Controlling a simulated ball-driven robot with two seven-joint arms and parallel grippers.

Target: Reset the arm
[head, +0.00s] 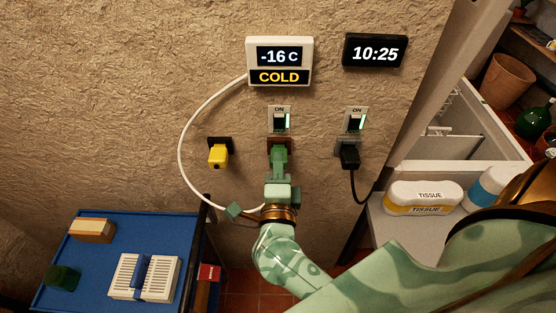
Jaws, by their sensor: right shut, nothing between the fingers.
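My right arm comes in from the right, and my right gripper (279,156) points up at the wall, in front of a brown socket (269,143) below the middle switch (280,120). The gripper is shut with nothing between its fingers. It hides most of the socket, and I cannot tell whether it touches it. My left gripper is not in view.
A thermometer display (279,63) reads -16 C, COLD; its white cable curves down near my right wrist. A yellow plug (218,155) and a black plug (349,155) flank the gripper. A blue table (90,235) is at lower left; a tissue pack (425,197) lies right.

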